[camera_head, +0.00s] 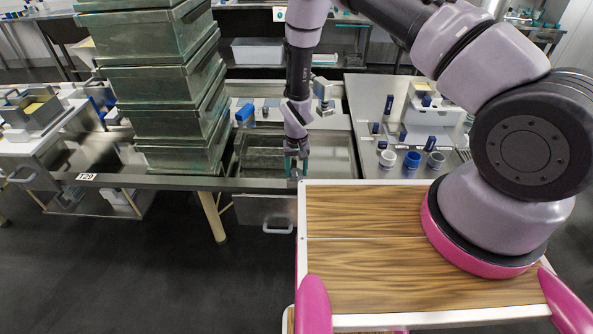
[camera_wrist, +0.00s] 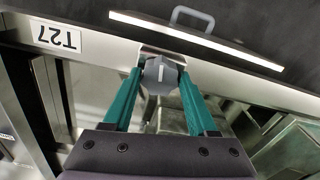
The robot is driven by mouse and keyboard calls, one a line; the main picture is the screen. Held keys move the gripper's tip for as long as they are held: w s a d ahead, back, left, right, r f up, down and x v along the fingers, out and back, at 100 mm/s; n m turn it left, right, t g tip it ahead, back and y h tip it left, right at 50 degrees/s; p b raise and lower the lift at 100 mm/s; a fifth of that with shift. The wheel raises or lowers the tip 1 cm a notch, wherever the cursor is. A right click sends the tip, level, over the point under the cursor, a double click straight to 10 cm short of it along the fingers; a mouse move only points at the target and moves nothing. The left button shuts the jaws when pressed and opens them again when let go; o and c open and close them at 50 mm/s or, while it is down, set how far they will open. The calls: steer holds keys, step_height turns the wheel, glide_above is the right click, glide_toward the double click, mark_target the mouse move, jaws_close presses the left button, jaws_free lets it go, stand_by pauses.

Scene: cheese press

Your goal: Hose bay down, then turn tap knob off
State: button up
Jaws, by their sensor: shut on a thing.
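A grey faceted knob (camera_wrist: 161,76) with a pale mark sits at the front metal rail, between my fingertips. My gripper (camera_wrist: 160,84) has teal fingers and is shut on this knob. In the head view my gripper (camera_head: 296,166) reaches down to the rail, and the knob is mostly hidden by the fingers. A metal bay (camera_head: 338,152) lies behind the rail. I cannot make out a hose in either view. Whether water is running cannot be told.
A tall stack of greenish metal boxes (camera_head: 165,85) stands left of my gripper. A drawer-like box with a handle (camera_head: 265,212) hangs below. Blue and white cups (camera_head: 411,160) stand on the right bench.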

mark_target(296, 172)
steer(key=n, duration=1.2)
stand_by(0.5)
steer(key=o, duration=1.3)
steer(key=shift+o, duration=0.2)
step_height(296, 172, up, 11)
steer(key=shift+f, duration=0.1)
